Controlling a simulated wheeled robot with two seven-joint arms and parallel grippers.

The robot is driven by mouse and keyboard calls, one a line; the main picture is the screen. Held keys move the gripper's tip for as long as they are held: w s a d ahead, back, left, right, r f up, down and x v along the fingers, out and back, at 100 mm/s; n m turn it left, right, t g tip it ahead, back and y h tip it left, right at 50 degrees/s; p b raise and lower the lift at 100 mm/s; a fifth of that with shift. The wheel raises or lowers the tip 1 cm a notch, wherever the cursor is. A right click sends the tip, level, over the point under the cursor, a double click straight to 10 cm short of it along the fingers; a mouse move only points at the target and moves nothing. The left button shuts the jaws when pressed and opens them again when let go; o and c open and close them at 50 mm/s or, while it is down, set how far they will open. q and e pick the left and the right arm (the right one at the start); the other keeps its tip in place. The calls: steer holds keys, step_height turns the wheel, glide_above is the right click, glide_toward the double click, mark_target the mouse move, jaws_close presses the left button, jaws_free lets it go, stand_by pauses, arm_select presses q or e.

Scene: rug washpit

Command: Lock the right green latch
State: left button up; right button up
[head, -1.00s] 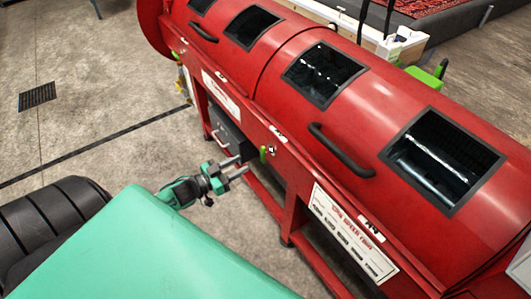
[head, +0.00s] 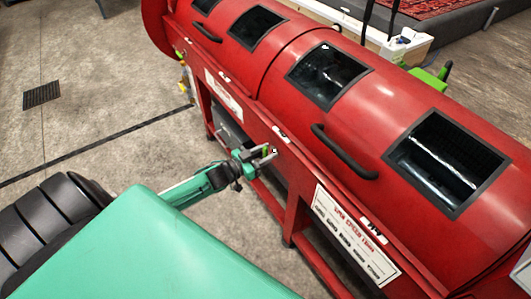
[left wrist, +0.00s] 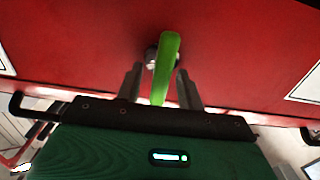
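The right green latch (left wrist: 165,68) is a short green handle on a metal pivot on the red machine's front rail. In the left wrist view it lies lengthwise between my left gripper's two grey fingers (left wrist: 158,88), with a gap visible on each side. My left gripper (head: 263,156) is open and at the latch; in the head view its fingers hide most of the handle. Whether a finger touches it I cannot tell. My right gripper is not in view.
The red drum machine (head: 300,115) has dark windows and a black handle (head: 343,152) above the latch. Another small green latch (head: 179,53) sits at the rail's far left. A white label plate (head: 350,235) is right of my gripper. Open floor lies left.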

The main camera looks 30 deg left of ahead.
arm_select(q)
jaws_close()
